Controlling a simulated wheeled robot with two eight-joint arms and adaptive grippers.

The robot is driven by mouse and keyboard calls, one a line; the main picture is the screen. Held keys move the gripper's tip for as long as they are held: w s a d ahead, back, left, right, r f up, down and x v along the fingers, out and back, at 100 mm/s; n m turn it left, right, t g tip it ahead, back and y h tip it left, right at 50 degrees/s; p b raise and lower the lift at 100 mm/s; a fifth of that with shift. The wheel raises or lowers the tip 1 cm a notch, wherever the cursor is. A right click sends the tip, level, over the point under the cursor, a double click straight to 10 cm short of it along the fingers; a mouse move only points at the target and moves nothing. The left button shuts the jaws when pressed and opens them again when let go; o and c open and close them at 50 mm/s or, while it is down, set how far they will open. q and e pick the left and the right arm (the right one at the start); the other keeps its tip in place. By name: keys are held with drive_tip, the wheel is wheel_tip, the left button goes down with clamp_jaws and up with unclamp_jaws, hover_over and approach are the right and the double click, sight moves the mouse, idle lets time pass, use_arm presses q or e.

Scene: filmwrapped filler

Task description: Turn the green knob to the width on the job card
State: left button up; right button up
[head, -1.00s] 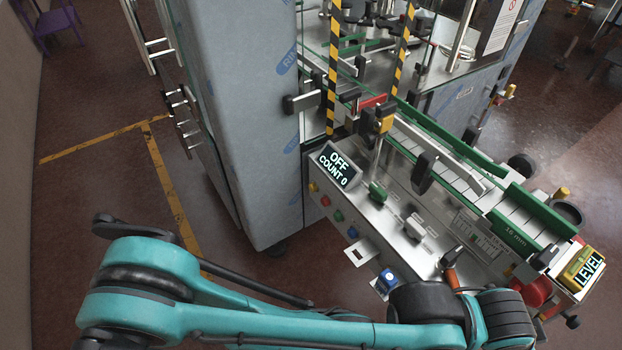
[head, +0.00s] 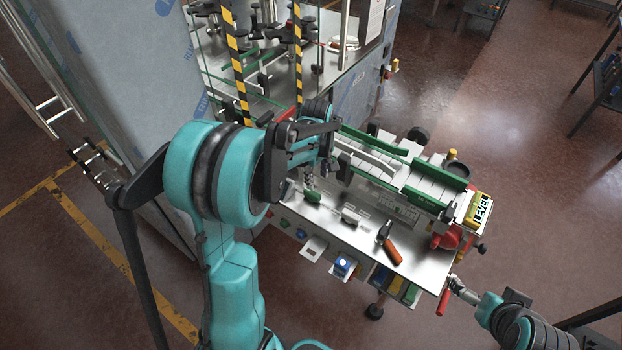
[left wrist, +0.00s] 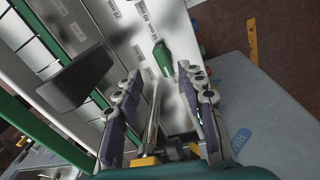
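The green knob (head: 312,196) sits on the metal top of the machine's near side, just below my left gripper in the head view. In the left wrist view the green knob (left wrist: 163,58) lies just beyond and between the fingertips, apart from them. My left gripper (left wrist: 159,75) is open and empty; in the head view it is small and partly hidden by my arm. I cannot make out a readable job card. My right arm (head: 515,322) enters at lower right; its fingers are unclear.
A red handle (head: 443,301) is near my right arm. A blue button (head: 342,263) is at the front.

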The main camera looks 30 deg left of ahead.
sight(312, 192)
use_arm(q)
drive_tip(key=a+f+n, duration=0.1)
drive_tip(key=w+a+f+n+g+p, duration=0.1)
drive_tip(key=shift+w+a+f, duration=0.2)
drive_tip(key=shift+w+a, duration=0.1)
drive_tip(key=shift+a, duration=0.05)
wheel_tip(312, 192, down, 8)
drive_tip(key=shift+c, duration=0.3)
clamp_jaws()
